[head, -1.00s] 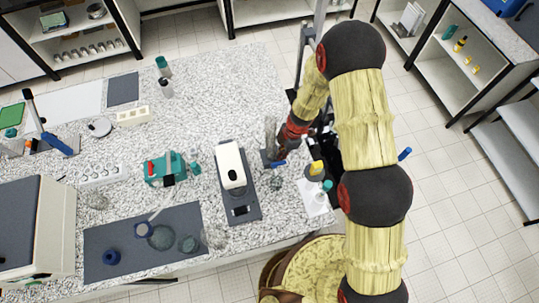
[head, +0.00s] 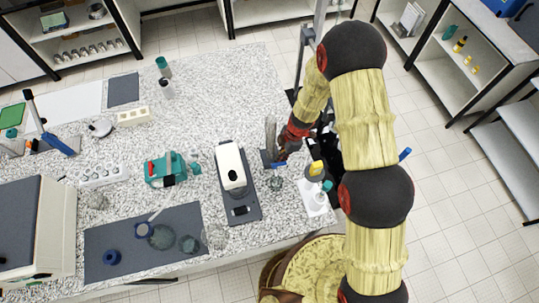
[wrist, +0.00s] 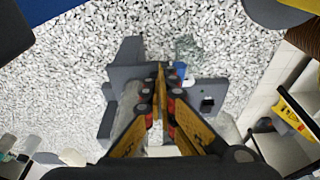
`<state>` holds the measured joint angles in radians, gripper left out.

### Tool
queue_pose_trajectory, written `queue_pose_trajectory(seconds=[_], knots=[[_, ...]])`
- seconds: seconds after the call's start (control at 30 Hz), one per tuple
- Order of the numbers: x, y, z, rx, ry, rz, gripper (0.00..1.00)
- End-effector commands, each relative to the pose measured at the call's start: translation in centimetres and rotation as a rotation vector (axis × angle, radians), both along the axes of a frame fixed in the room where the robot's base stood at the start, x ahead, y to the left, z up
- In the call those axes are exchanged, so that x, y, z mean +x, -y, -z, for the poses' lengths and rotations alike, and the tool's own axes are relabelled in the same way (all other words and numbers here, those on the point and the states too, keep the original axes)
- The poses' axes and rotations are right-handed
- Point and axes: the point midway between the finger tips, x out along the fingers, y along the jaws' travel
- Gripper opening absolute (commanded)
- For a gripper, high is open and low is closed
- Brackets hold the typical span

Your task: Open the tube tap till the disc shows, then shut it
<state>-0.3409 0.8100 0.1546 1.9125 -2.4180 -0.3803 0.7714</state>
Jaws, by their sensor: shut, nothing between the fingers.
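A grey upright tube (head: 270,132) stands on a dark grey stand near the table's right edge. A small blue tap handle (head: 279,166) shows at its foot in the head view. In the wrist view the grey stand (wrist: 128,52) is under my fingers, and a bit of blue and white (wrist: 187,82) shows just right of the fingertips. My gripper (wrist: 160,72) is shut and empty, pointing down close beside the tap; I cannot tell whether it touches. In the head view my gripper (head: 282,153) is partly hidden by my arm. The disc cannot be made out.
A white device (head: 231,166) on a dark base stands left of the tube. A small glass (head: 276,183) stands in front of it. Bottles on a white tray (head: 314,205) are close on the right.

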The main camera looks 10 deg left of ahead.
Motion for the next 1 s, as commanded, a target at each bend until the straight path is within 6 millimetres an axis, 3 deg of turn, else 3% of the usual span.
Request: queue_pose_trajectory(seconds=[0.73, 1.0], knots=[[-1.9, 0.5, 0.2, -0.002, -0.013, -0.002, 0.0], [-1.1, 0.4, -3.0, 0.0, -0.006, -0.004, 0.0]])
